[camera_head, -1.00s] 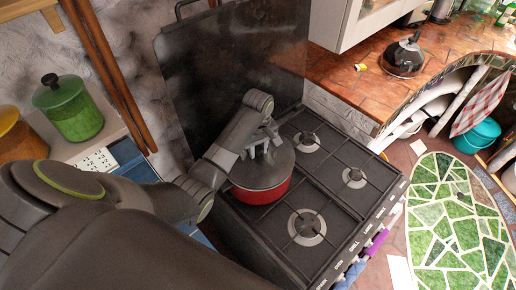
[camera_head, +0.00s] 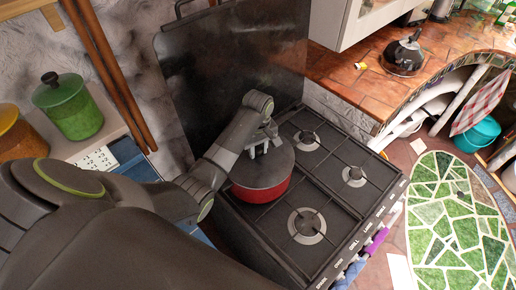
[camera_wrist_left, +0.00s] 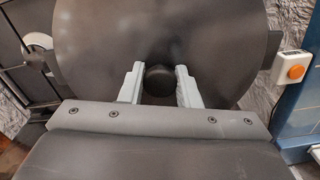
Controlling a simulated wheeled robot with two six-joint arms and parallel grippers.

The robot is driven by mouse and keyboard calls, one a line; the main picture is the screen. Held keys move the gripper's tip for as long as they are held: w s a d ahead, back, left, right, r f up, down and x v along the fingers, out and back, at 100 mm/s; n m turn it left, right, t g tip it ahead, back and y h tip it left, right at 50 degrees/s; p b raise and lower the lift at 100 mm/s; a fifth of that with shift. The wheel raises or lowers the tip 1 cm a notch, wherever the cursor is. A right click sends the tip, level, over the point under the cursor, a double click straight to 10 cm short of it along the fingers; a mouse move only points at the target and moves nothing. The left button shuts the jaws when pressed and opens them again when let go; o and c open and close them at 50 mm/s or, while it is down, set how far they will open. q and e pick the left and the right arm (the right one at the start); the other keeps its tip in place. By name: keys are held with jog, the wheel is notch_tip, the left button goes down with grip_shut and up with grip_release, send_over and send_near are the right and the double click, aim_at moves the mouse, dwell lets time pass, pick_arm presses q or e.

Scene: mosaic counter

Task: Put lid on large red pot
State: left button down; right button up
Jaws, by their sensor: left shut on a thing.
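The large red pot (camera_head: 262,193) stands on the left side of the black stove. A grey round lid (camera_head: 277,170) sits over its top and looks level; it fills much of the left wrist view (camera_wrist_left: 100,50). My left gripper (camera_head: 262,145) is above the lid. In the left wrist view its two pale fingers (camera_wrist_left: 160,84) stand on either side of the lid's dark knob (camera_wrist_left: 159,80), and it is shut on the knob. The gripper hides part of the lid's back left. My right gripper is not in view.
The stove (camera_head: 330,215) has several bare burners right of the pot. Its upright black back panel (camera_head: 230,80) rises behind. A green canister (camera_head: 70,108) is on the left shelf. A dark kettle (camera_head: 403,55) stands on the tiled counter (camera_head: 345,82) at upper right.

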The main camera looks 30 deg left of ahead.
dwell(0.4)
pick_arm(q)
jog(key=c, duration=0.5)
grip_release()
jog(key=shift+f, duration=0.1)
jog(key=shift+r, duration=3.55)
jog(key=shift+s+f, duration=0.1)
